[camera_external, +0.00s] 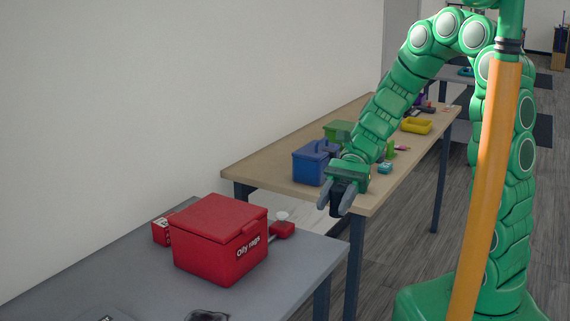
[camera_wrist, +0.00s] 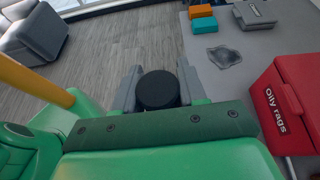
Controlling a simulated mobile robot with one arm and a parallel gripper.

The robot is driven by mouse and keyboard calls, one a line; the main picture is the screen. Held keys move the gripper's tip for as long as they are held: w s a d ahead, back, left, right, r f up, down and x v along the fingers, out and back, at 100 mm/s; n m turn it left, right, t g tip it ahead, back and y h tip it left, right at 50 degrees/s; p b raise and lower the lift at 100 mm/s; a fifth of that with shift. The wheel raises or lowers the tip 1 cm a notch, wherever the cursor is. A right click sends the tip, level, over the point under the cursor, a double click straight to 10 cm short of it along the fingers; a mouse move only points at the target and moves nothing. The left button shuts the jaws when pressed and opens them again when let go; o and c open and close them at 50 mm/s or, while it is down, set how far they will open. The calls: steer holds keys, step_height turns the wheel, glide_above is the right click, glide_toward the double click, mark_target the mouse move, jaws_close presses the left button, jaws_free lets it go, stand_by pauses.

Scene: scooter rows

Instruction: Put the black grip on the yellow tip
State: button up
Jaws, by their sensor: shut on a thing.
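The black grip (camera_wrist: 158,90) sits between the grey fingers of my gripper (camera_wrist: 160,92) in the wrist view, its round dark end facing the camera. In the external view my gripper (camera_external: 338,198) points down in front of the near edge of the wooden table, with the black grip (camera_external: 343,193) between its fingers. The fingers are shut on it, and it is held in the air. I cannot make out the yellow tip in either view.
The red "Oily rags" box (camera_external: 220,240) stands on the grey table (camera_external: 300,275); it also shows in the wrist view (camera_wrist: 290,100). Bare floor (camera_wrist: 125,45) lies beyond my gripper.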

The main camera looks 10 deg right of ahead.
steer(key=shift+r, duration=0.4)
steer(key=shift+w+a, duration=0.25)
steer(key=shift+w, duration=0.05)
steer(key=w+a+m+t+y, duration=0.2)
steer(key=w+a+m+t, duration=0.1)
steer(key=w, duration=0.7)
steer(key=w+a+m+t+y, duration=0.1)
steer(key=w+a+m+t, duration=0.25)
steer(key=w, duration=0.65)
steer(key=w+a+m+t+y, duration=0.2)
steer(key=w+a+m+t, duration=0.15)
steer(key=w, duration=0.75)
steer(key=shift+h, duration=0.3)
steer(key=w+a+f, duration=0.2)
steer(key=w+f, duration=0.1)
steer(key=f, duration=0.1)
steer(key=w+a+f, duration=0.3)
steer(key=f, duration=0.2)
steer(key=w+a+f, duration=0.3)
steer(key=w+f, duration=0.1)
steer(key=f, duration=0.1)
steer(key=shift+f, duration=0.15)
steer(key=shift+w+a+f, duration=0.2)
steer(key=shift+w+f, duration=0.05)
steer(key=shift+f, duration=1.55)
